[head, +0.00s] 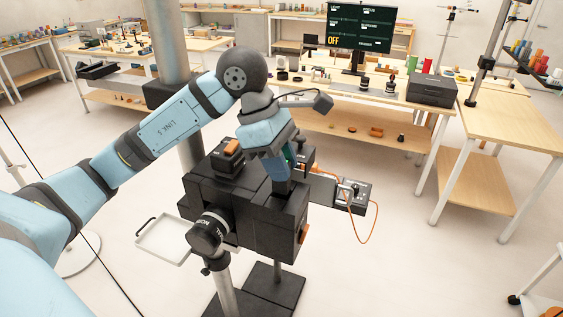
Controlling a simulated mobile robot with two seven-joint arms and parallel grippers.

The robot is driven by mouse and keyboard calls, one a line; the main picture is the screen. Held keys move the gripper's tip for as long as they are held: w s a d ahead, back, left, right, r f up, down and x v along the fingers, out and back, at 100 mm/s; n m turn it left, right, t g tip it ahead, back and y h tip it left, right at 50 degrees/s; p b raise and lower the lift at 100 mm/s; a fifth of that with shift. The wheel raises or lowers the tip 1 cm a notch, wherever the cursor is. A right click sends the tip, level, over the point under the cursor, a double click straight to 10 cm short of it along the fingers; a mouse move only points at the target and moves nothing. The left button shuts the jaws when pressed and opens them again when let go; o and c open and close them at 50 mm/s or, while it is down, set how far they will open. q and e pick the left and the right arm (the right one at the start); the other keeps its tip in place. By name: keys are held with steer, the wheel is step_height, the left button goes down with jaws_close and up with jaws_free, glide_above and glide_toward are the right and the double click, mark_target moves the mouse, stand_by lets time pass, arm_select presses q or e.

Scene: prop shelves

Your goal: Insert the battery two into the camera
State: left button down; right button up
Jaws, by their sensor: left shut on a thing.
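The camera (255,225) is a large, dark, boxy body on a stand, with a lens barrel (208,232) facing front left. A dark block with an orange part (230,155) sits on its top left. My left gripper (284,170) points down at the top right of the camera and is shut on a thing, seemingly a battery. The fingers and camera housing hide most of it, so I cannot tell which battery it is or how deep it sits. My right gripper is out of view.
A grey box (352,192) with an orange cable (376,222) is at the camera's right. A white tray (165,240) is at its left. A monitor (358,28) reading "OFF" stands on the back table. Wooden benches line the room; open floor (400,270) lies at right.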

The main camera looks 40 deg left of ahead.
mark_target(256, 197)
arm_select(q)
steer(key=shift+b, duration=0.65)
stand_by(1.1)
steer(key=shift+f+b, duration=2.15)
steer(key=shift+b, duration=0.45)
stand_by(3.7)
